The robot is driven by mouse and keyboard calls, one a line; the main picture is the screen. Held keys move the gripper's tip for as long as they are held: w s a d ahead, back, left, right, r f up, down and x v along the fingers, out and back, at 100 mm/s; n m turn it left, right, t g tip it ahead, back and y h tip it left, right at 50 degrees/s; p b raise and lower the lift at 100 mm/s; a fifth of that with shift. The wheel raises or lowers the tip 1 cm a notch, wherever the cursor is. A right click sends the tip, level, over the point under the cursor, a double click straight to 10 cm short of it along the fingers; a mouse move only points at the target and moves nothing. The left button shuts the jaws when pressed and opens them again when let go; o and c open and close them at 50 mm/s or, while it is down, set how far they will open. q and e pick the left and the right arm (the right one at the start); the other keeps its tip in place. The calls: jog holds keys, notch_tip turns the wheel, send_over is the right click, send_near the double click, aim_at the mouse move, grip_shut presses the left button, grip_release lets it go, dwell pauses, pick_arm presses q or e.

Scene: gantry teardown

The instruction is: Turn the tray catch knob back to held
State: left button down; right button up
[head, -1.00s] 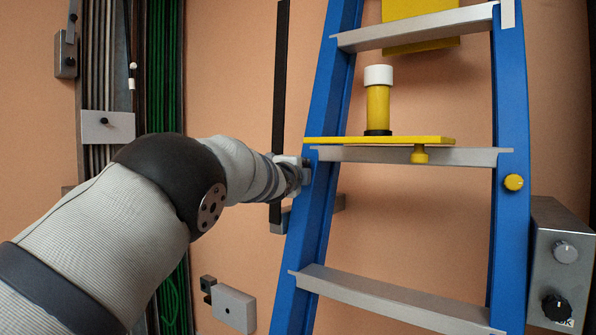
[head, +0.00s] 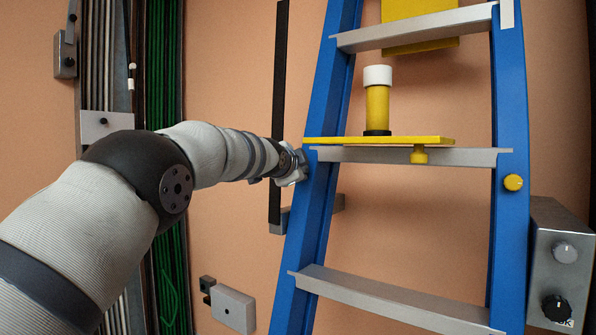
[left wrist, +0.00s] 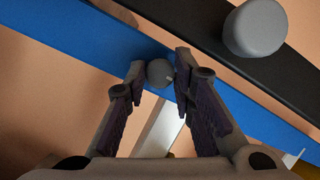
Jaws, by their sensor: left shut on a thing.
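The yellow tray (head: 340,140) lies across a rung of the blue ladder (head: 310,220), with a yellow cylinder (head: 378,105) with a white cap upright on it. My left gripper (head: 302,166) is at the ladder's left rail, just under the tray's left end. In the left wrist view my left gripper (left wrist: 160,76) has its fingers on both sides of a small grey round knob (left wrist: 159,71) on the blue rail and is shut on it. The knob is hidden in the head view. My right gripper is not in view.
A grey box (head: 560,262) with two knobs stands at the right. A larger grey round part (left wrist: 255,27) shows near the black bar (left wrist: 205,35).

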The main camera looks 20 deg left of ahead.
pick_arm(q)
jog(key=shift+r, duration=0.15)
jog(key=c, duration=1.6)
grip_release()
jog(key=shift+d, duration=0.1)
jog(key=shift+c, duration=0.2)
jog(key=v, duration=0.7)
jog(key=shift+s, duration=0.2)
